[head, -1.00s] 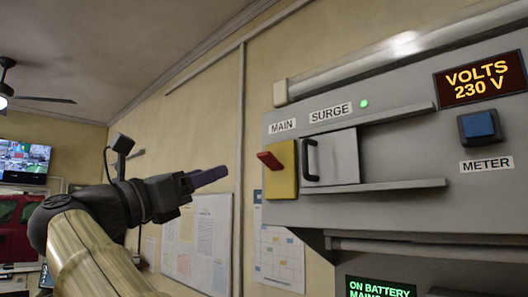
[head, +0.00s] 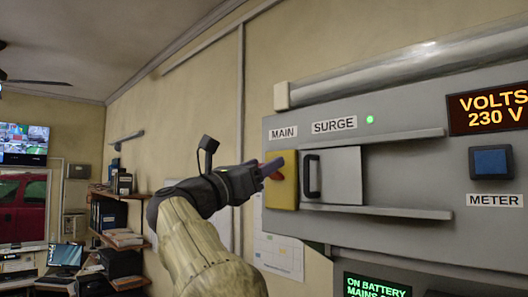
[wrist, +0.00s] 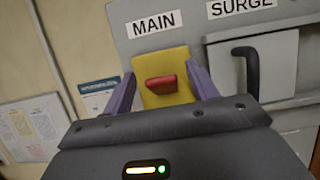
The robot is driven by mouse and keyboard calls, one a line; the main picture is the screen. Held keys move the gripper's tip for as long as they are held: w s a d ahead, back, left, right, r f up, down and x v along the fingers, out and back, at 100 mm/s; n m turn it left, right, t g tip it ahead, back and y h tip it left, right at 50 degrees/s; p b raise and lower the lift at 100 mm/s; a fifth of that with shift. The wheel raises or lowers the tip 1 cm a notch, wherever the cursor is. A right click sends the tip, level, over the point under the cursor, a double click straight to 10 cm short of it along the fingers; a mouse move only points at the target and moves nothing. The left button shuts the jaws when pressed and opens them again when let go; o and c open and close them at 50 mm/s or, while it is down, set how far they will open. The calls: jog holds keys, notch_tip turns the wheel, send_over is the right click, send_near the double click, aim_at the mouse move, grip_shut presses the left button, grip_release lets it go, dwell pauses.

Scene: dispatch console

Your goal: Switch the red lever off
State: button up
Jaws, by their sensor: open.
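The red lever (wrist: 160,84) sticks out from a yellow plate (wrist: 162,62) under the MAIN label (wrist: 154,24). In the wrist view it shows between the two purple fingers of my gripper (wrist: 161,76), which are open, one on each side. I see no clear contact with it. In the head view my gripper (head: 272,166) is in front of the yellow plate (head: 284,194) and hides most of the lever (head: 277,175); only a bit of red shows.
A sliding cover with a dark handle (head: 313,176) is just right of the yellow plate, under the SURGE label (head: 334,124) and a lit green lamp (head: 369,119). Farther right are a blue METER button (head: 490,162) and a display reading 230 V (head: 490,107). Rails run above and below the cover.

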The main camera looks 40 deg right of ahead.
jog(key=shift+w+d+r, duration=0.1)
jog(key=shift+d+r, duration=0.15)
jog(key=shift+d, duration=0.45)
jog(key=shift+a, duration=0.1)
jog(key=c, duration=1)
